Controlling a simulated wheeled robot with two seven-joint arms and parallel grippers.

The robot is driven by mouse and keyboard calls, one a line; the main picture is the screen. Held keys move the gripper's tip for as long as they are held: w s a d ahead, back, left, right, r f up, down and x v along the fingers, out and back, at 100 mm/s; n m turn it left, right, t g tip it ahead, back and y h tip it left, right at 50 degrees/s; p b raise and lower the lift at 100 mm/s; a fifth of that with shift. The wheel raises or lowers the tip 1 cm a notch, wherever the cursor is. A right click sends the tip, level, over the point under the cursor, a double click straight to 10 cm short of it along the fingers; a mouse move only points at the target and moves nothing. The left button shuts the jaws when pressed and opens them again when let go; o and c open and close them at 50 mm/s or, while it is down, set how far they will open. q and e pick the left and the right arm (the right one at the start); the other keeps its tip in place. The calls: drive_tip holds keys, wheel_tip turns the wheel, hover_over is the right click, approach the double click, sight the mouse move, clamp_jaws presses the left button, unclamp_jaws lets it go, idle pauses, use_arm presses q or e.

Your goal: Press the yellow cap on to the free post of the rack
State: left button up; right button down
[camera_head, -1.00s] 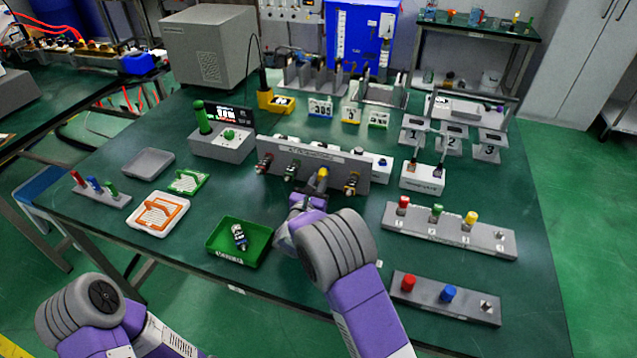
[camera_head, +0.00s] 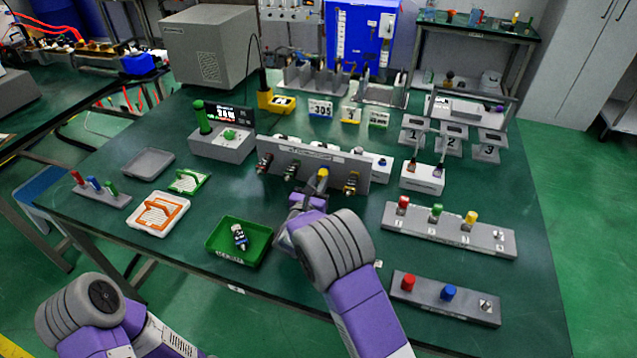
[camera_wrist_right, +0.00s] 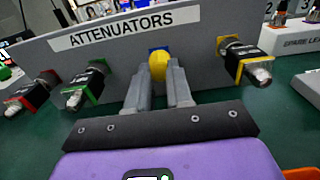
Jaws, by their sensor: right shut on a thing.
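My right gripper (camera_head: 318,190) is shut on a yellow cap (camera_head: 322,173), right in front of the grey panel marked ATTENUATORS (camera_wrist_right: 122,42). In the right wrist view, the rounded yellow cap (camera_wrist_right: 159,66) sits between my fingertips (camera_wrist_right: 160,76). A blue square mount shows behind it; I cannot tell whether the cap touches it. A grey rack (camera_head: 445,299) at the front right carries a red cap (camera_head: 408,283), a blue cap (camera_head: 448,293) and a bare metal post (camera_head: 486,306). My left arm shows at lower left, but its gripper is not in view.
A longer rack (camera_head: 450,232) behind holds red, green and yellow (camera_head: 471,217) caps and a bare post (camera_head: 499,235). A green tray (camera_head: 222,250) with a small dark part stands left of my right arm. Red, green and yellow-ringed connectors stick out of the panel beside my gripper.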

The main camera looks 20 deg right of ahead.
drive_tip(key=shift+w+d+f, duration=0.35)
drive_tip(key=shift+f, duration=0.05)
drive_tip(key=c, duration=0.9)
unclamp_jaws()
drive_tip(key=shift+c, duration=0.2)
drive_tip(key=shift+s, duration=0.1)
drive_tip(key=p+v, duration=0.2)
drive_tip(key=v, duration=0.5)
drive_tip(key=shift+s+a+r, duration=0.15)
drive_tip(key=shift+a, duration=0.15)
drive_tip(key=shift+r, duration=0.1)
